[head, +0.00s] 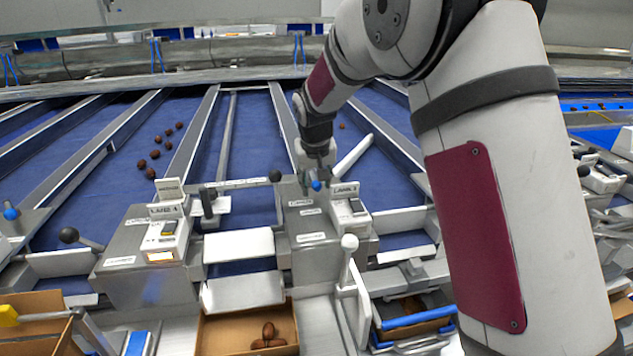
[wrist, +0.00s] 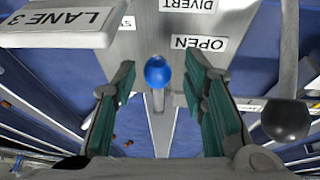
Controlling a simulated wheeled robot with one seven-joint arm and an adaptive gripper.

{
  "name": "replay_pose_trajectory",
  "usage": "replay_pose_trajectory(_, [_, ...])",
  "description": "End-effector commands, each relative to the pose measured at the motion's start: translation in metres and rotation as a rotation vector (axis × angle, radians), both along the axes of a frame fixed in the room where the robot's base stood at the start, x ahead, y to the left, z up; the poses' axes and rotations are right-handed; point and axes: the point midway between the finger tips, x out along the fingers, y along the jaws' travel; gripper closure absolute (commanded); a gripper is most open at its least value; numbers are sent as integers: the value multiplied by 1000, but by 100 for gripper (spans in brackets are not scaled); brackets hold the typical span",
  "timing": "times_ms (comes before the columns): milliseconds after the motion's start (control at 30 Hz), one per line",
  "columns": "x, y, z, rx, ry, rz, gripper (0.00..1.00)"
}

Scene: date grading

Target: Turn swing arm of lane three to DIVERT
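The blue ball knob (wrist: 157,71) of a lever at lane three shows in the wrist view. Its grey stem (wrist: 158,101) runs down the picture from it. My gripper (wrist: 159,82) is open, with a green-padded finger on each side of the knob and gaps on both sides. In the head view my gripper (head: 318,165) is just above the blue knob (head: 316,185), at the metal housing (head: 290,222). The labels DIVERT (wrist: 188,5) and OPEN (wrist: 199,43) are on the housing top. The LANE 3 sign (wrist: 62,20) is left. A white bar (head: 353,158) slants across the lane behind.
A black ball knob (wrist: 286,120) stands close to my right finger; it also shows in the head view (head: 275,176). The lane three box (head: 349,212) is beside the housing. A white-knobbed lever (head: 349,243) stands in front. Dates (head: 155,154) lie on a blue belt at left.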

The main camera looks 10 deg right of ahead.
Motion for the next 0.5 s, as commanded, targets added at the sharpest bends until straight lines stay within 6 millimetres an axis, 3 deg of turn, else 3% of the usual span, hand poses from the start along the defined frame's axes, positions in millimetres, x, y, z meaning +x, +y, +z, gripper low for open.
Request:
replay_pose_trajectory(267, [-1, 0, 4, -1, -2, 1, 61])
replay_pose_trajectory(500, [-14, 3, 37, -1, -5, 2, 61])
